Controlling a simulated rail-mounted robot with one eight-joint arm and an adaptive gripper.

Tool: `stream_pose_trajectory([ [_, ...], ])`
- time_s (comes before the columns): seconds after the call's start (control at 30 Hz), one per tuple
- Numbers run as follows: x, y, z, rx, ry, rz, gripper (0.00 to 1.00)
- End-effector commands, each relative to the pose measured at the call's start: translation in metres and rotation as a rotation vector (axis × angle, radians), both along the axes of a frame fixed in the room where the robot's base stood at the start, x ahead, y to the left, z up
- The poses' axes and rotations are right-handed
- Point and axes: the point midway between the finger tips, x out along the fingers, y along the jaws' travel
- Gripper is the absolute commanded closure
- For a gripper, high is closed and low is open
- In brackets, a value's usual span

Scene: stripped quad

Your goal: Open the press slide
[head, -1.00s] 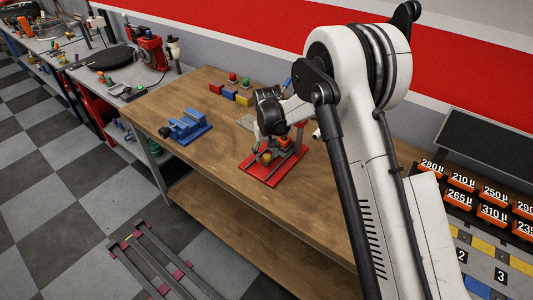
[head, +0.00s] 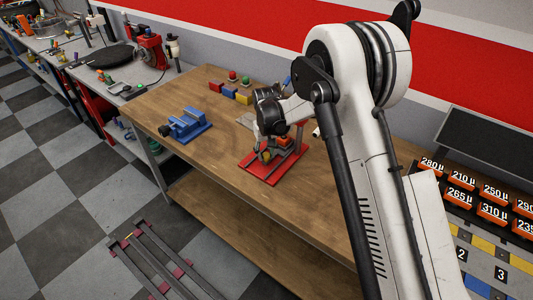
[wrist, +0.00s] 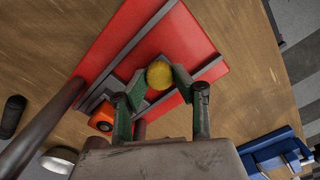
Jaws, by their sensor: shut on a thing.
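The press has a red base plate (head: 262,175) on the wooden bench, with grey rails along it. It also shows in the wrist view (wrist: 192,40). A round yellow knob (wrist: 159,76) lies between the rails in the wrist view. My gripper (wrist: 157,80) has its green-sided fingers on both sides of the knob and is shut on it. In the head view my gripper (head: 266,155) hangs low over the plate and largely hides the knob. An orange part (wrist: 104,117) of the press is left of the fingers. How far the slide is out is hard to tell.
A blue vise (head: 186,126) stands on the bench to the left. Red, yellow and blue blocks (head: 229,93) with buttons stand at the back. A dark post (wrist: 35,135) rises close beside my gripper. The bench's front is clear.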

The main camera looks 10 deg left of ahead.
Motion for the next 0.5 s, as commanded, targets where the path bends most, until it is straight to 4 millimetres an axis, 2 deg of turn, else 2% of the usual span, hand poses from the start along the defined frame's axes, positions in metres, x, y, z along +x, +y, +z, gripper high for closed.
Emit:
stream_pose_trajectory([
  [0.5, -0.077, 0.045, -0.003, 0.001, 0.0, 0.003, 1.0],
])
